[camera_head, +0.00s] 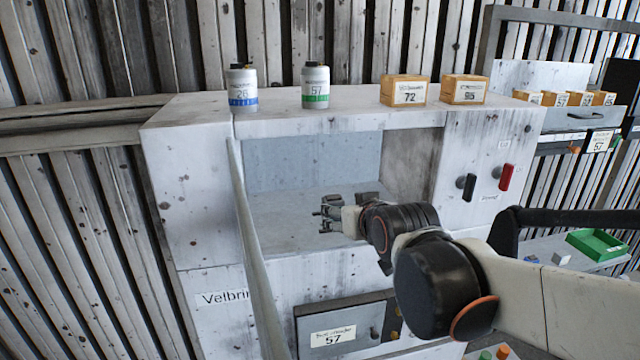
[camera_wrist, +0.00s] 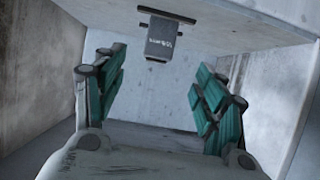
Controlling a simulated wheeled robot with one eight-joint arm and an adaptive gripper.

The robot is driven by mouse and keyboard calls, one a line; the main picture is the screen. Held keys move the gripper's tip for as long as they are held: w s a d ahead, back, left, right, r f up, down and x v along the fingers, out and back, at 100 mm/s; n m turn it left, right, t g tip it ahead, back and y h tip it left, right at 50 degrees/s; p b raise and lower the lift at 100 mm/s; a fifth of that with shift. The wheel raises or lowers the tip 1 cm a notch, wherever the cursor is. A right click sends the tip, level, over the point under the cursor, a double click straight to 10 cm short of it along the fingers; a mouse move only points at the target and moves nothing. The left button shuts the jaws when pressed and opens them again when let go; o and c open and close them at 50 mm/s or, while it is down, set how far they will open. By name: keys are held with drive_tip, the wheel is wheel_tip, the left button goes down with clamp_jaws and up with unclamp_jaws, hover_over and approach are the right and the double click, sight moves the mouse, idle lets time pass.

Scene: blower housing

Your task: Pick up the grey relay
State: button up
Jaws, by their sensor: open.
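The grey relay (camera_wrist: 162,42) shows in the wrist view as a small dark grey block with pale lettering. It hangs from a dark plate under the upper surface of the compartment (camera_head: 300,165). My gripper (camera_wrist: 158,75) is open, its teal-padded fingers spread left and right of the relay in the picture. The relay appears ahead of the fingertips and higher, with no visible contact. In the head view my gripper (camera_head: 328,213) is inside the housing's opening. The relay cannot be made out in the head view.
The compartment's walls and top enclose my gripper. The white housing (camera_head: 190,200) carries two canisters (camera_head: 315,87) and two boxes (camera_head: 404,91) on top. A black and a red switch (camera_head: 505,178) sit right of the opening.

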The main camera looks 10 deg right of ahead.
drive_tip(key=x, duration=0.7)
drive_tip(key=shift+w, duration=0.45)
drive_tip(key=shift+x, duration=3.05)
drive_tip(key=shift+s+f, duration=0.1)
drive_tip(key=shift+f, duration=0.05)
drive_tip(key=c, duration=1.2)
